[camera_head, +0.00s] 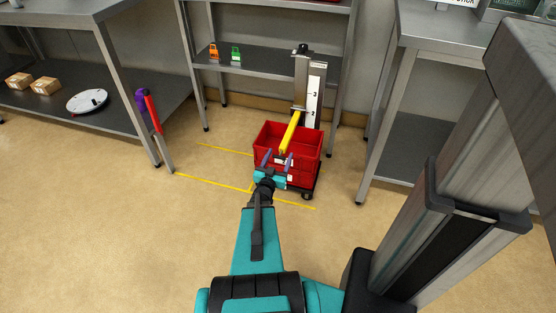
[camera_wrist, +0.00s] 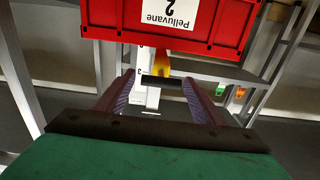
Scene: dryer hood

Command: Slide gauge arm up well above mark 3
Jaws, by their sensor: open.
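The yellow gauge arm (camera_head: 291,130) reaches from the upright gauge post (camera_head: 301,72) toward me, over the red crate (camera_head: 262,140). Its post end sits below mark 3 on the white scale (camera_head: 314,94). My gripper (camera_head: 278,158) is open at the near end of the arm, in front of the crate. In the wrist view, the yellow arm (camera_wrist: 163,66) with a dark end piece (camera_wrist: 161,81) shows between the spread fingers of my gripper (camera_wrist: 158,84), with gaps on both sides. How deep it lies between them I cannot tell.
The crate stands on a dark wheeled base (camera_head: 307,195) near yellow floor lines (camera_head: 220,185). A shelf rack (camera_head: 262,62) holding an orange and a green item stands behind. Workbenches flank it; the left one (camera_head: 95,105) has boxes and a white disc below. Floor is clear between.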

